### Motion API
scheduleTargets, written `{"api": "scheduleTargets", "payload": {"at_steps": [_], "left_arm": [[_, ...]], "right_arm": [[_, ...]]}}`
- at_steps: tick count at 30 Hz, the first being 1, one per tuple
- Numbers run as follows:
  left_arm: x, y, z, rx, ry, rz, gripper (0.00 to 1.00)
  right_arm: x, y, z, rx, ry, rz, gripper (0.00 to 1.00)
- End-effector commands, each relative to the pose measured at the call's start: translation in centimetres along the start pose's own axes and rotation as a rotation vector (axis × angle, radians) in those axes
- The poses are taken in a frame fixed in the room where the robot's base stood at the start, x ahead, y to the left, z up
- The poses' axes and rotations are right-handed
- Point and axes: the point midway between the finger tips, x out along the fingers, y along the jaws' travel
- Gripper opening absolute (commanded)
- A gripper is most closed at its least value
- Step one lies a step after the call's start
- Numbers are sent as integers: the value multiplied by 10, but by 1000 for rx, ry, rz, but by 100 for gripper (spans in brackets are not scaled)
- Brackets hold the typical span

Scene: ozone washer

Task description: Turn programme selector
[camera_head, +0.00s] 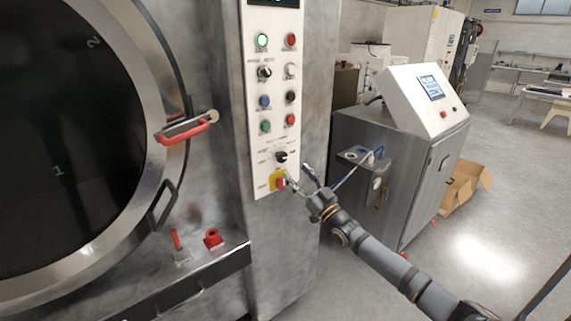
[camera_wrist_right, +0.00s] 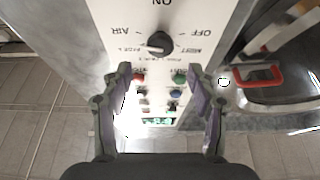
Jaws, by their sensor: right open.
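The programme selector, a black rotary knob (camera_head: 281,156) with printed labels around it, sits low on the white control panel (camera_head: 256,100). In the right wrist view the knob (camera_wrist_right: 160,42) shows upside down, with "OFF" and "AIR" readable beside it. My right gripper (camera_head: 299,174) is open and empty, in front of the panel's lower right edge. In the right wrist view its two fingers (camera_wrist_right: 160,72) stand apart, and the knob appears between and just beyond the fingertips. No contact with the knob is visible. My left gripper is not in view.
A red and yellow switch (camera_head: 280,182) sits just below the selector, close to the right gripper. Several buttons and another knob (camera_head: 264,72) are above. The round door has a red handle (camera_head: 184,132) at left. A steel cabinet (camera_head: 400,165) with a screen stands at right.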

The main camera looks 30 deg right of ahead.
Motion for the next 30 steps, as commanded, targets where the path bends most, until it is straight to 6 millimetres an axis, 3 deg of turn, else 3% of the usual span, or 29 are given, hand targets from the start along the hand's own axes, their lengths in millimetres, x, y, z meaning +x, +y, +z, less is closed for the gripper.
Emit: {"api": "scheduleTargets", "payload": {"at_steps": [2, 7, 12, 26, 30], "left_arm": [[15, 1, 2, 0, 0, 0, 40], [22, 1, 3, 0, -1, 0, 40], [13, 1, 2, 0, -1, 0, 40], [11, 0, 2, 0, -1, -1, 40], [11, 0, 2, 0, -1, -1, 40]], "right_arm": [[18, 0, 4, 2, 9, 3, 60], [48, 1, 2, 3, 6, 4, 60], [64, 1, -2, 4, 4, 4, 60], [73, 0, 1, 3, -1, 2, 60], [73, 0, 1, 3, 0, 2, 43]]}}
